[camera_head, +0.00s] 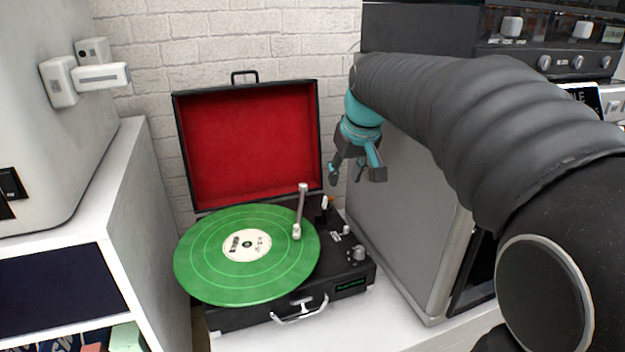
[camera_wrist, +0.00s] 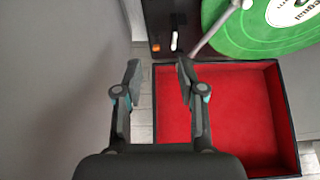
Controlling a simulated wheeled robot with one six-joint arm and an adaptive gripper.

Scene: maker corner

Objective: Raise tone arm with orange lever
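The record player (camera_head: 225,318) stands open, with a green record (camera_head: 205,250) on it. The tone arm (camera_head: 300,208) reaches over the record's right part; I cannot tell if it touches. It also shows in the wrist view (camera_wrist: 215,30). A small upright whitish lever (camera_head: 324,203) stands right of the tone arm's back end, and shows in the wrist view (camera_wrist: 174,41) beside a small orange spot (camera_wrist: 155,47). I cannot tell clearly which part is the orange lever. My gripper (camera_head: 356,176) is open and empty, above and right of the lever, apart from it.
The raised lid has a red lining (camera_head: 250,140) and stands before a white brick wall (camera_head: 230,40). A tall grey box (camera_head: 400,220) stands close on the right, behind my gripper. A white cabinet (camera_head: 85,200) is on the left. Knobs (camera_head: 357,253) sit at the player's right.

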